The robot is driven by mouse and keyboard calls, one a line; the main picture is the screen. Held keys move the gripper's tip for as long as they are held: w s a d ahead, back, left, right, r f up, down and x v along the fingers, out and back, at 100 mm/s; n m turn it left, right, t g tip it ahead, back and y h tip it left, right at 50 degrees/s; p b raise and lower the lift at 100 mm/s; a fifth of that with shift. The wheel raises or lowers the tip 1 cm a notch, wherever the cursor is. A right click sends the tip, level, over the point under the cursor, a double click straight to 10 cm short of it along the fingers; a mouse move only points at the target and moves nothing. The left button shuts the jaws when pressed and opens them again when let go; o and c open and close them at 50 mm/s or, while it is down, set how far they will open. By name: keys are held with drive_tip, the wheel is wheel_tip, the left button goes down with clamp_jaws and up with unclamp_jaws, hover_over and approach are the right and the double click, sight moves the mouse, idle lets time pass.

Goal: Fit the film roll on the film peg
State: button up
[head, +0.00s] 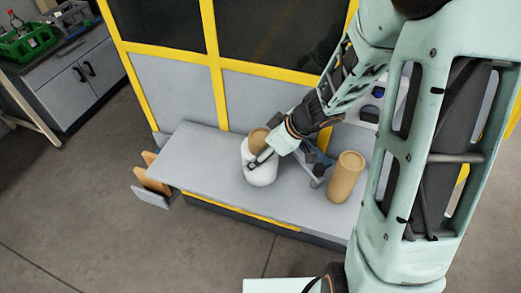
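A white roll (260,175) with a brown core or top (257,136) stands upright on the grey bench, left of centre. It looks like the film roll. My gripper (261,158) reaches it from the right, with its fingers at the upper part of the roll, overlapping the white side and the brown top. Whether the fingers are closed on it is too small to tell. I cannot make out the film peg for sure; the roll, my gripper or my arm may hide it.
A tan cylinder (345,177) stands upright on the bench (200,155) to the right. Dark and grey machine parts (318,172) lie between it and the roll. A yellow-framed panel wall (218,75) rises behind. The bench's left part is clear. A green crate (27,42) with bottles sits far left.

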drive_tip(key=o, duration=0.3)
drive_tip(key=shift+o, duration=0.2)
drive_tip(key=shift+s, duration=0.1)
drive_tip(key=v, duration=1.2)
